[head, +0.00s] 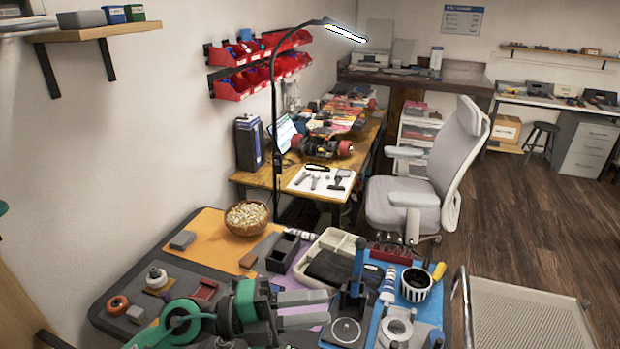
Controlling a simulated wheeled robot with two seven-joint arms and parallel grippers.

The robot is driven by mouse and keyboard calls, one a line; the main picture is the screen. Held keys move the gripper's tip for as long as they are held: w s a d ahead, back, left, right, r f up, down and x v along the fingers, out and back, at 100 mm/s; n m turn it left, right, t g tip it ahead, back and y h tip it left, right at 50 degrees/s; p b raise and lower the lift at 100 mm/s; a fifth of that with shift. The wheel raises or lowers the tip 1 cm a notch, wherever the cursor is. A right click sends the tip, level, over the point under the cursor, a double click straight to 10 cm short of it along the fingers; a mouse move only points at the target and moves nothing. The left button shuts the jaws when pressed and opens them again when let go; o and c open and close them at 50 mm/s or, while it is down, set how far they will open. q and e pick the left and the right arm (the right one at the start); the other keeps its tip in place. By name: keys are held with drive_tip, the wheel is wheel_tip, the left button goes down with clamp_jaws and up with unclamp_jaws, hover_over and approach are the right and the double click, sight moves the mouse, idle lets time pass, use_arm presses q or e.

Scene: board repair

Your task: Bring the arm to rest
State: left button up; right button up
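My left gripper (325,309) reaches in from the bottom left over the front workbench (105,287). Its green and grey body lies low in the picture, and its grey fingers point right. A gap shows between the fingers, with nothing seen held in it. The fingers are just left of a blue-handled press-like stand (357,270). My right gripper is not in view.
The bench is crowded: a wicker bowl (247,218), a dark open box (283,253), a white divided tray (330,243) and a striped cup (416,284). A mesh-topped cart (530,315) stands right. Beyond are an office chair (425,185) and open wooden floor (540,220).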

use_arm(q)
drive_tip(key=w+a+r+n+t+y, duration=0.1)
drive_tip(key=w+a+n+t+y, duration=0.3)
drive_tip(key=n+t, duration=0.55)
drive_tip(key=w+a+r+n+t+y, duration=0.25)
drive_tip(key=a+n+t, duration=0.35)
drive_tip(key=n+t, duration=0.35)
drive_tip(key=a+f+n+g+y, duration=0.4)
drive_tip(key=a+f+n+y, duration=0.65)
drive_tip(key=f+y, duration=0.3)
drive_tip(key=s+a+f+n+g+h, duration=0.1)
drive_tip(key=s+a+f+n+g, duration=0.15)
drive_tip(key=s+f+g, duration=1.4)
drive_tip(key=s+f+t, duration=0.1)
drive_tip(key=s+f, duration=0.2)
drive_tip(key=f, duration=1.4)
drive_tip(key=s+f+t, duration=0.2)
drive_tip(key=s+f, duration=0.1)
drive_tip(key=f, duration=1.4)
drive_tip(key=s+a+f+g+b, duration=0.1)
drive_tip(key=s+a+f, duration=0.2)
drive_tip(key=s+f, duration=1.6)
drive_tip(key=shift+a, duration=0.15)
